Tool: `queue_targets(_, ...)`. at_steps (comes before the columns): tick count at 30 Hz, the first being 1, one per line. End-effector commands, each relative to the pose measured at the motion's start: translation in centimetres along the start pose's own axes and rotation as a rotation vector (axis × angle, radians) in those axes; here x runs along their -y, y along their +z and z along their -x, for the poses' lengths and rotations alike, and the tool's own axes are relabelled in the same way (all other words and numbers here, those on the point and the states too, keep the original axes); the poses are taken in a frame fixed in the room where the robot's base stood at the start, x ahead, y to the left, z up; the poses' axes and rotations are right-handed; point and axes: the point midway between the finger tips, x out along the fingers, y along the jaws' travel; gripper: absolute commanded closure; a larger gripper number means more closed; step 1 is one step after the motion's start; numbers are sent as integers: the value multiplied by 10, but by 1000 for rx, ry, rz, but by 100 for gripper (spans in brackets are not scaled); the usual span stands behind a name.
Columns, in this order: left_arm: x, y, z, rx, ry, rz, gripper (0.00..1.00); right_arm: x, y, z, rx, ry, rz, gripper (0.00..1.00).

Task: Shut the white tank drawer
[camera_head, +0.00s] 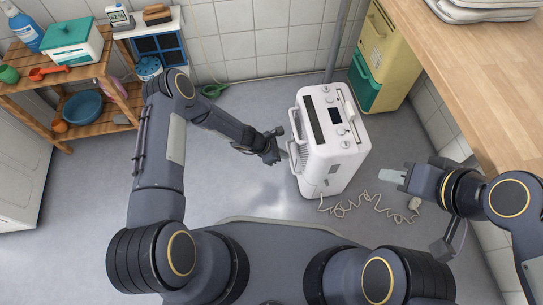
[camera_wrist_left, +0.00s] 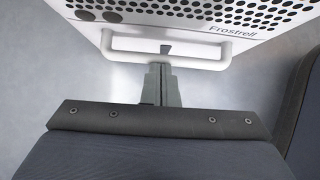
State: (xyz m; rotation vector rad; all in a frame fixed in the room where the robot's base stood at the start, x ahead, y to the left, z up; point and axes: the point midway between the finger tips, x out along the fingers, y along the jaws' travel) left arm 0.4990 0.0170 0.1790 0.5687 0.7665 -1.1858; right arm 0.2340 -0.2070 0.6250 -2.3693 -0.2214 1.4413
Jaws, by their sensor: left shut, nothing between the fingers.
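A white dehumidifier-like appliance (camera_head: 335,155) stands upright on the floor in the middle right of the head view. Its left side carries a white bar handle (camera_wrist_left: 128,56), seen close in the left wrist view below a dotted panel (camera_wrist_left: 200,14) lettered "Frostrell". I cannot tell how far the tank drawer stands out. My left gripper (camera_head: 282,153) is beside that left side. In the left wrist view its shut fingers (camera_wrist_left: 160,68) reach the handle, with nothing between them; contact is unclear. My right gripper (camera_head: 391,176) is right of the appliance, apart from it; its finger gap does not show.
A coiled cable (camera_head: 365,205) lies on the floor by the appliance. A yellow and green cabinet (camera_head: 388,50) stands behind it, and a wooden worktop (camera_head: 495,70) is at right. A wooden shelf (camera_head: 98,72) stands at left. Floor left of the appliance is clear.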

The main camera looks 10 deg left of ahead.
Motion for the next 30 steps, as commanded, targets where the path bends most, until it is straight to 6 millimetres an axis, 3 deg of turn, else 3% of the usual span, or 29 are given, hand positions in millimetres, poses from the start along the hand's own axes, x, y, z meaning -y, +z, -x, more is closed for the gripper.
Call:
queue_targets(17,-2,-1,6,2,1,1,100,1,-1,2,0,0,0,66)
queue_targets(22,-7,-15,26,0,0,-1,100,3,-3,6,0,0,0,66)
queue_targets(30,-7,-12,92,1,0,-2,100,14,-15,30,0,0,0,66)
